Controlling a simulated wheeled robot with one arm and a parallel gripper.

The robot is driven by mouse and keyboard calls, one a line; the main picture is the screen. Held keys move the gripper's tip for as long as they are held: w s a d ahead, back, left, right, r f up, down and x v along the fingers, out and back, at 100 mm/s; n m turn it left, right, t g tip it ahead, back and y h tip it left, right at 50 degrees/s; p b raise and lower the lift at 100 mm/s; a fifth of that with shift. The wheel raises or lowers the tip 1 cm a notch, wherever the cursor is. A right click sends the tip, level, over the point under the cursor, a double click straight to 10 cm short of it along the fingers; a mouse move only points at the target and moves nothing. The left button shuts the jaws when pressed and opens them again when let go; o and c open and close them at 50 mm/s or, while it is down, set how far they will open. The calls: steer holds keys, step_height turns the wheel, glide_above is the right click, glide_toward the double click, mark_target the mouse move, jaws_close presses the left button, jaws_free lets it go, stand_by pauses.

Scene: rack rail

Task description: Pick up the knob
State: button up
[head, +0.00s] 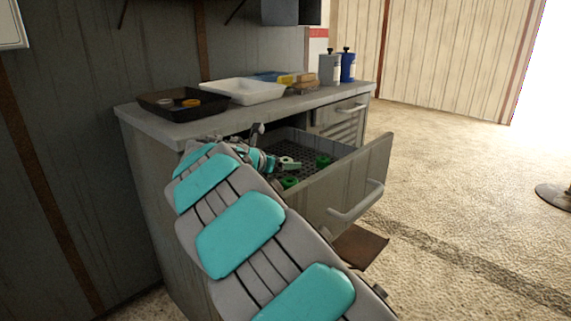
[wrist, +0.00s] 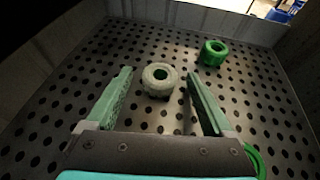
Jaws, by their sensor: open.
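A pale grey-green knob (wrist: 158,88), round with a notched rim and a dark centre hole, lies on the perforated drawer floor in the wrist view. My gripper (wrist: 160,73) is open, with one pale green finger on each side of this knob and a gap to both. The fingers do not appear to touch it. In the head view my gripper (head: 291,164) is inside the open drawer. A bright green knob (wrist: 213,52) lies farther back to the right; it also shows in the head view (head: 323,161). Another green knob (head: 290,182) lies near the drawer front.
The open drawer (head: 345,183) has raised walls around my gripper and a handle in front. On the counter (head: 180,131) above are a black tray (head: 158,103) with rings, a white tray (head: 240,93), and two bottles (head: 347,67). Floor to the right is mostly clear.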

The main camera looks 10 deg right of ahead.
jaws_close()
stand_by(0.6)
